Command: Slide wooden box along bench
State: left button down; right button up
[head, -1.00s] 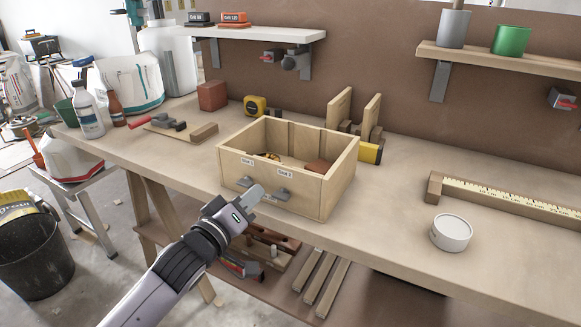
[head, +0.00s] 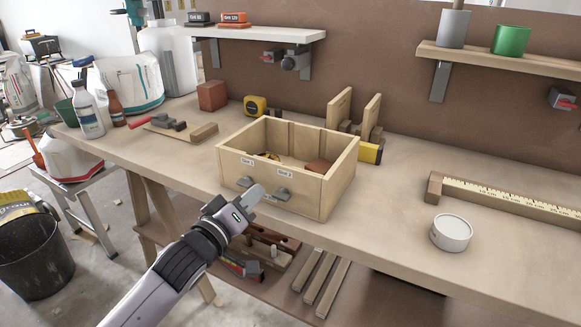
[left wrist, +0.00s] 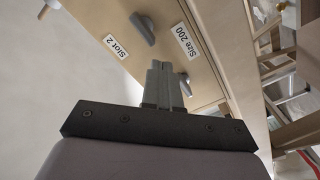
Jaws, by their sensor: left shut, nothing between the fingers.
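The wooden box (head: 313,193) is open-topped and sits on the bench (head: 400,189) near its front edge. It has two grey handles and small labels on its front, and a reddish block and other small items inside. My left gripper (head: 257,193) is shut and empty, with its fingertips at the box's front face near the handles. In the left wrist view the shut fingers (left wrist: 164,68) point at the labelled front face (left wrist: 150,14). Whether they touch it I cannot tell. My right gripper does not show.
A round white tin (head: 451,233) and a wooden strip with a measuring tape (head: 505,196) lie to the right. A yellow tape measure (head: 255,105) and wooden brackets (head: 341,105) stand behind the box. A tool on a wooden board (head: 181,131) lies to the left.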

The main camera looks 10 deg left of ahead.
aim_at(267, 181)
pick_arm(q)
jog(key=shift+x, duration=2.2)
jog(key=shift+b+x, duration=0.75)
jog(key=shift+x, duration=1.5)
jog(key=shift+s, duration=0.1)
dwell(0.5)
jog(key=shift+p+v, duration=0.9)
jog(key=shift+p, duration=0.05)
jog(key=shift+p+v, duration=1.3)
jog(key=shift+v, duration=0.65)
jog(key=shift+s+a, duration=0.1)
